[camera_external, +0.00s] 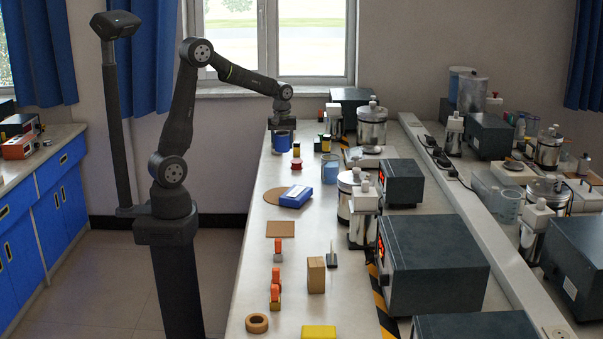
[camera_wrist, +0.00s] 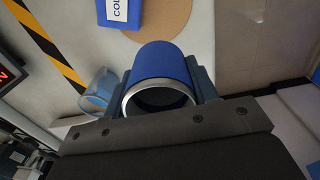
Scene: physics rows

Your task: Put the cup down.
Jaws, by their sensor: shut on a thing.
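The cup (camera_wrist: 160,66) is blue with a silver rim, and its open mouth faces the camera in the wrist view. In the external view the blue cup (camera_external: 282,141) is at the far end of the bench. My gripper (camera_wrist: 163,88) is shut on the cup, with a finger on each side of it. In the external view my gripper (camera_external: 282,122) points down over the bench at the cup. I cannot tell whether the cup's base touches the bench top, as it is hidden or too small.
The long white bench (camera_external: 250,268) holds a blue box (camera_external: 295,196), a red-topped object (camera_external: 296,163), a clear blue beaker (camera_external: 330,168) and a cork disc (camera_external: 268,203). Steel canisters and dark instruments line the right side. The bench's left edge is near the cup.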

